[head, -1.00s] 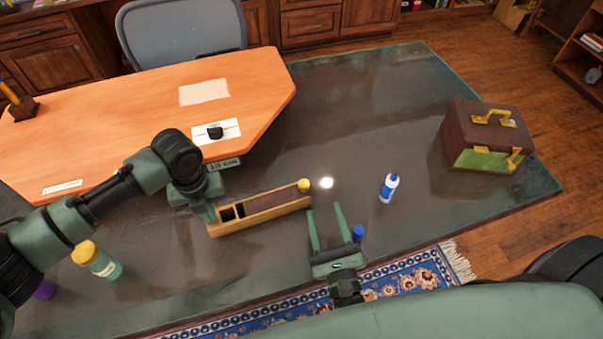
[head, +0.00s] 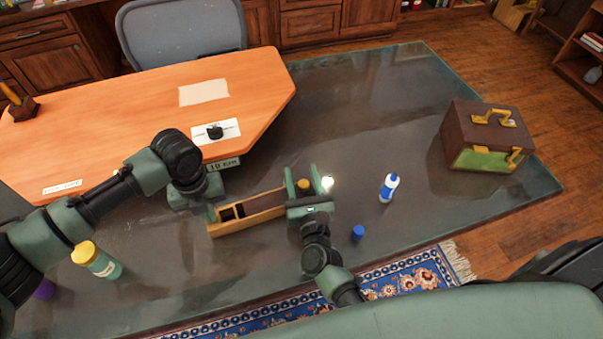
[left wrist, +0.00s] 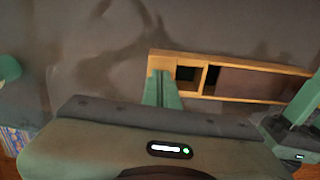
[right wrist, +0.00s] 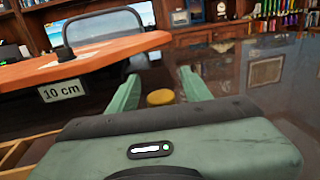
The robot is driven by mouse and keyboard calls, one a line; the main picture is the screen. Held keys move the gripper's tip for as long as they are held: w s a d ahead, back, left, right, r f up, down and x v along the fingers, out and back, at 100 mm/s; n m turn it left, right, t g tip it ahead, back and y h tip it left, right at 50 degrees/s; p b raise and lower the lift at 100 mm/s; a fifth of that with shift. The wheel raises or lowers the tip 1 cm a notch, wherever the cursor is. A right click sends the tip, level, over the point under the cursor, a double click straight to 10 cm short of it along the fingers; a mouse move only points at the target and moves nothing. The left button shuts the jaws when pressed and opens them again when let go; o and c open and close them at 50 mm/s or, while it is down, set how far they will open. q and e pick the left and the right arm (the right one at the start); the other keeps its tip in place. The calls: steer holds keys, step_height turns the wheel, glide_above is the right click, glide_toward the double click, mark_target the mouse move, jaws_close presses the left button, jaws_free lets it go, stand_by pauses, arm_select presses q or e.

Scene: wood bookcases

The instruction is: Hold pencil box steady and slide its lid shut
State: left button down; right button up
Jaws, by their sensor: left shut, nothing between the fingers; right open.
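The wooden pencil box (head: 247,224) lies on the dark glass top. Its dark brown lid (head: 266,203) covers the middle and right, leaving dark openings at the left end, also seen in the left wrist view (left wrist: 262,83). The lid's yellow knob (head: 304,184) is at the right end. My left gripper (head: 211,213) is shut and empty, its fingers at the box's left end; whether they touch is unclear. My right gripper (head: 300,172) is open, with a finger on either side of the knob, which sits between them in the right wrist view (right wrist: 160,97).
An orange wood desktop (head: 150,110) with a "10 cm" label stands behind the box. A blue-and-white bottle (head: 389,188) and a blue cap (head: 358,233) lie to the right, a brown case (head: 487,137) farther right. A yellow-capped jar (head: 98,260) is at left.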

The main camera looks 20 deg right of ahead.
steer(key=shift+w, duration=0.25)
jaws_close()
stand_by(1.4)
